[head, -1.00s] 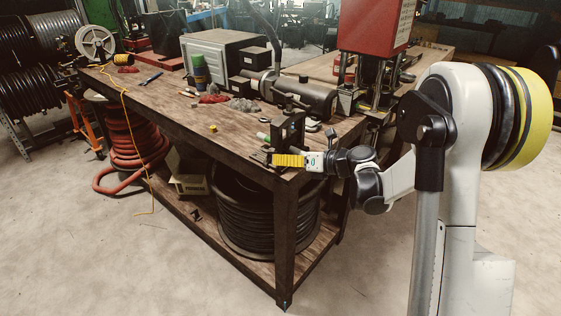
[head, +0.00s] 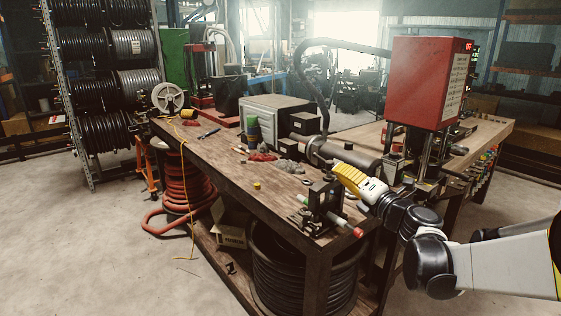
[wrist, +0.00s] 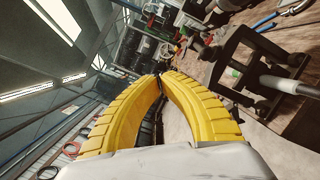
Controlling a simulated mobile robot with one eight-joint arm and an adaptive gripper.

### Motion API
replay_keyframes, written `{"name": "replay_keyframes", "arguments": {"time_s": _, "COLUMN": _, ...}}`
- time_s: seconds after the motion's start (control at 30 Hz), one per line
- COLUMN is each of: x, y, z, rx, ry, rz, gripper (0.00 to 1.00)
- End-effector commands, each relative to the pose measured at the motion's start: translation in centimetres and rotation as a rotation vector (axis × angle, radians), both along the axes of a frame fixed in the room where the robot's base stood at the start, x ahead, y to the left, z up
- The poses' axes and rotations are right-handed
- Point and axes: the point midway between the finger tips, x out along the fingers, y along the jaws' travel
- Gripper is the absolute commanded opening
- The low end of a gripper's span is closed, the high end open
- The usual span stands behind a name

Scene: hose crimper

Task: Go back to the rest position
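My gripper (head: 347,176) has yellow ribbed fingers and a white body. In the head view it is above the near right part of the workbench (head: 232,164), beside the crimper and above the small black clamp stand (head: 322,206). The wrist view shows the two yellow fingers (wrist: 159,80) curving together with their tips meeting and nothing held between them. The clamp stand also shows at the upper right of the wrist view (wrist: 243,66), apart from the fingers. A light hose piece with a red end (head: 357,232) lies at the stand.
The red press machine (head: 425,82) stands close behind and right of my gripper. A grey cylinder (head: 352,160) and a grey box (head: 275,118) stand on the bench. A hose reel (head: 275,290) sits underneath. The floor at left (head: 90,240) is largely open.

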Motion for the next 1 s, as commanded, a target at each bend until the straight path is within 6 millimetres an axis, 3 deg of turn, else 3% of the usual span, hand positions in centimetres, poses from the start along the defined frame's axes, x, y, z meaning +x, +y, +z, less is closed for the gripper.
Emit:
{"name": "replay_keyframes", "arguments": {"time_s": 0.03, "x": -1.1, "y": -1.1, "z": 3.0, "rx": 0.154, "ry": 0.012, "rz": -0.091, "gripper": 0.0}}
{"name": "replay_keyframes", "arguments": {"time_s": 0.1, "x": -2.8, "y": -3.4, "z": 5.5, "rx": 0.39, "ry": 0.047, "rz": -0.224, "gripper": 0.0}}
{"name": "replay_keyframes", "arguments": {"time_s": 0.17, "x": -4.7, "y": -5.3, "z": 6.3, "rx": 0.595, "ry": 0.094, "rz": -0.334, "gripper": 0.0}}
{"name": "replay_keyframes", "arguments": {"time_s": 0.23, "x": -7.5, "y": -7.2, "z": 5.7, "rx": 0.835, "ry": 0.168, "rz": -0.459, "gripper": 0.0}}
{"name": "replay_keyframes", "arguments": {"time_s": 0.33, "x": -12.5, "y": -8.6, "z": 2.2, "rx": 1.166, "ry": 0.312, "rz": -0.633, "gripper": 0.0}}
{"name": "replay_keyframes", "arguments": {"time_s": 0.4, "x": -16.6, "y": -8.3, "z": -1.4, "rx": 1.384, "ry": 0.439, "rz": -0.755, "gripper": 0.0}}
{"name": "replay_keyframes", "arguments": {"time_s": 0.5, "x": -22.3, "y": -6.3, "z": -6.7, "rx": 1.628, "ry": 0.629, "rz": -0.914, "gripper": 0.0}}
{"name": "replay_keyframes", "arguments": {"time_s": 0.6, "x": -27.1, "y": -3.8, "z": -10.6, "rx": 1.783, "ry": 0.794, "rz": -1.04, "gripper": 0.0}}
{"name": "replay_keyframes", "arguments": {"time_s": 0.7, "x": -30.6, "y": -1.6, "z": -13.0, "rx": 1.871, "ry": 0.917, "rz": -1.129, "gripper": 0.0}}
{"name": "replay_keyframes", "arguments": {"time_s": 0.83, "x": -33.0, "y": -0.1, "z": -14.5, "rx": 1.924, "ry": 1.006, "rz": -1.191, "gripper": 0.0}}
{"name": "replay_keyframes", "arguments": {"time_s": 1.0, "x": -33.5, "y": 0.3, "z": -14.8, "rx": 1.934, "ry": 1.026, "rz": -1.206, "gripper": 0.0}}
